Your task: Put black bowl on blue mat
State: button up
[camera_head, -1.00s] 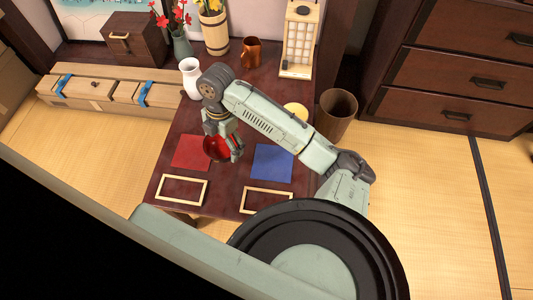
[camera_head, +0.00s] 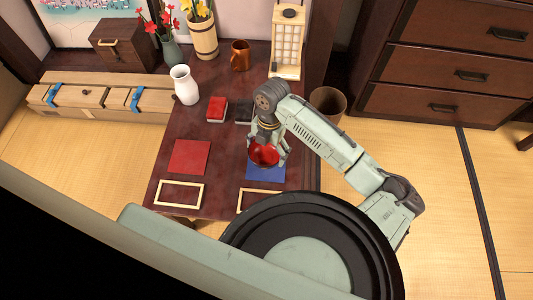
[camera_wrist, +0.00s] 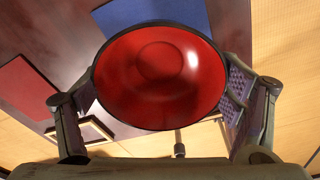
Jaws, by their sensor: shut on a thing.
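The black bowl (camera_head: 264,153) shows its glossy red inside in the head view. In the wrist view the bowl (camera_wrist: 160,75) has a thin black rim and is empty. My gripper (camera_head: 267,156) is shut on the bowl, with a finger at either side. The blue mat (camera_head: 265,175) lies flat on the dark table, partly hidden by my gripper and the bowl. The blue mat also shows beyond the bowl in the wrist view (camera_wrist: 150,14). The bowl is over or close to the mat; I cannot tell if it touches.
A red mat (camera_head: 189,157) lies to the left. Light frames lie at the front edge, one left (camera_head: 180,194) and one right (camera_head: 256,198). A red box (camera_head: 217,109), white vase (camera_head: 185,86), copper mug (camera_head: 240,55) and lantern (camera_head: 288,42) stand farther back.

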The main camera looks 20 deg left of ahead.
aim_at(267, 156)
jog(key=shift+f+p, duration=0.4)
jog(key=shift+f, duration=1.35)
jog(key=shift+f, duration=0.2)
jog(key=o, duration=1.1)
jog(key=shift+r, duration=0.35)
jog(key=shift+w+r, duration=0.15)
jog(key=shift+r, duration=0.15)
jog(key=r, duration=0.3)
jog(key=r+b, duration=0.1)
jog(key=r, duration=0.3)
jog(key=w+r+b, duration=0.1)
jog(key=r, duration=0.3)
jog(key=shift+w+d, duration=0.1)
